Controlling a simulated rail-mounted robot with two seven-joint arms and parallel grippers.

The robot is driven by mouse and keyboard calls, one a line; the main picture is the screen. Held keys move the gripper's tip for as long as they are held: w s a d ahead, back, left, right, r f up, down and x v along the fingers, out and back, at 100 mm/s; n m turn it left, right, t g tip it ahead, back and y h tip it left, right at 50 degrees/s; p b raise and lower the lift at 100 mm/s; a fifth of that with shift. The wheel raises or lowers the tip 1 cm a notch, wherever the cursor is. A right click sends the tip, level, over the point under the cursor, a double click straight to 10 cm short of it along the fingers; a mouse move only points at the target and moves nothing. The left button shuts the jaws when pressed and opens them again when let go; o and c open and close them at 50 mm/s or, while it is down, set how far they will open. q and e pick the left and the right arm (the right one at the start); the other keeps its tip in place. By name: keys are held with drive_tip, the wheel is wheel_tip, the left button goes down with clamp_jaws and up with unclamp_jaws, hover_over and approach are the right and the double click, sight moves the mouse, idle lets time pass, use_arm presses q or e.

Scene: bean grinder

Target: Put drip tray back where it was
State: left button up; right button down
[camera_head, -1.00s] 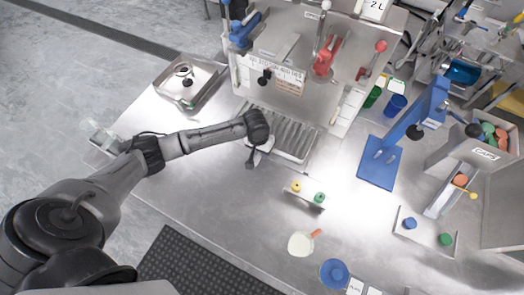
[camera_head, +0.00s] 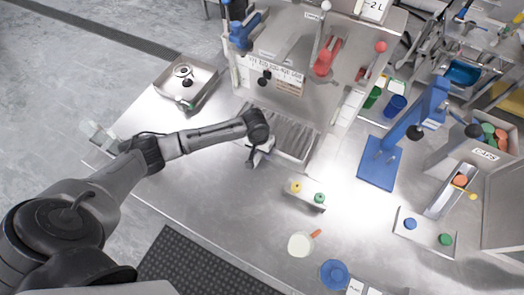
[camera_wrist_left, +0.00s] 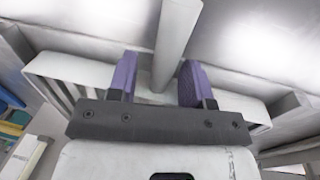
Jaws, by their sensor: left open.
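The drip tray (camera_head: 292,137) is a grey metal tray with slats. It lies at the front foot of the machine, partly hidden by my left wrist. My left gripper (camera_head: 254,159) is at the tray's left front side, pointing down. In the left wrist view its two purple fingers (camera_wrist_left: 156,80) are apart, with a pale bar between them. The pale slatted edge of the tray (camera_wrist_left: 55,70) shows behind and beside the fingers. I cannot tell whether the fingers touch it. My right gripper is out of view.
The steel machine (camera_head: 290,75) with blue and red levers stands behind the tray. A square metal tray (camera_head: 200,88) is at the left. A small holder with yellow and green knobs (camera_head: 306,197) stands in front. A blue press (camera_head: 380,165) is to the right.

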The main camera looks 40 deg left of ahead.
use_arm(q)
drive_tip(key=shift+a+r+p, duration=0.75)
drive_tip(key=shift+r+p, duration=0.1)
drive_tip(key=shift+r, duration=4.9)
drive_tip(key=s+d+f+m, duration=0.1)
drive_tip(key=s+d+f, duration=0.1)
drive_tip(key=s+d, duration=0.2)
drive_tip(key=s+d+f+m+t, duration=0.1)
drive_tip(key=s+d+f+m, duration=0.1)
drive_tip(key=s+d, duration=0.1)
drive_tip(key=s+d+f+m, duration=0.1)
drive_tip(key=s+d, duration=0.3)
drive_tip(key=s, duration=0.1)
drive_tip(key=shift+s+d+f+h, duration=0.2)
drive_tip(key=shift+d+f+h, duration=0.15)
drive_tip(key=shift+f+h, duration=0.05)
drive_tip(key=s+a+r+m+t+y, duration=0.1)
drive_tip(key=s+a+r+t+y, duration=0.1)
drive_tip(key=s, duration=1.2)
drive_tip(key=shift+r, duration=0.15)
